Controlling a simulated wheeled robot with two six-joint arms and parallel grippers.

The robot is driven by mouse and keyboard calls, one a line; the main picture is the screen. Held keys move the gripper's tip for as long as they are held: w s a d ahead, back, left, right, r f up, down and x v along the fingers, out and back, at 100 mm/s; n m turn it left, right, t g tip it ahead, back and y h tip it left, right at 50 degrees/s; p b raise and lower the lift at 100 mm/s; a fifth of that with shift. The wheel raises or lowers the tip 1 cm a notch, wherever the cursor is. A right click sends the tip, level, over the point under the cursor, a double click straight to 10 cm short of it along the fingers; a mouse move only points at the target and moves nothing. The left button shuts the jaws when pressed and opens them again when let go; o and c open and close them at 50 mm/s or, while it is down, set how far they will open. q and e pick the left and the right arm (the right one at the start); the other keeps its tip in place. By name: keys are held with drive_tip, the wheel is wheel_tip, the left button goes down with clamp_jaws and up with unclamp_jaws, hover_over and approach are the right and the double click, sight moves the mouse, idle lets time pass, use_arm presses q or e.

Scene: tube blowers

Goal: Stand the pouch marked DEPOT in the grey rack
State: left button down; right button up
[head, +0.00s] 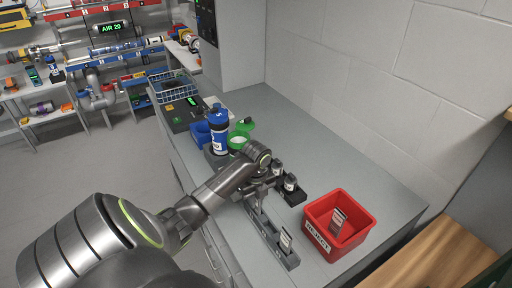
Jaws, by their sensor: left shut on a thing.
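The long grey rack (265,231) lies on the bench in front of my left arm. One grey pouch with a pale label (286,240) stands at its near end; the label is too small to read. Another pouch (338,222) leans inside the red bin marked REJECT (352,243). My left gripper (262,187) is low over the far end of the rack. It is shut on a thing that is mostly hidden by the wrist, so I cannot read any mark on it. My right gripper is not in view.
Small dark-capped containers (290,183) stand just right of the gripper, near a black block. A blue bottle (218,135), a blue bin (200,134) and green containers (241,130) stand behind the wrist. The bench (310,150) is clear towards the wall.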

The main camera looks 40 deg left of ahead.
use_arm(q)
drive_tip(key=c, duration=1.4)
unclamp_jaws()
drive_tip(key=shift+f, duration=0.1)
drive_tip(key=shift+r, duration=0.6)
wheel_tip(320, 180, up, 5)
drive_tip(key=shift+r+b, duration=0.2)
drive_tip(key=shift+b, duration=0.55)
wheel_tip(320, 180, up, 4)
drive_tip(key=p, duration=0.3)
drive_tip(key=shift+r+p, duration=0.9)
drive_tip(key=shift+p, duration=0.1)
drive_tip(key=shift+f, duration=0.15)
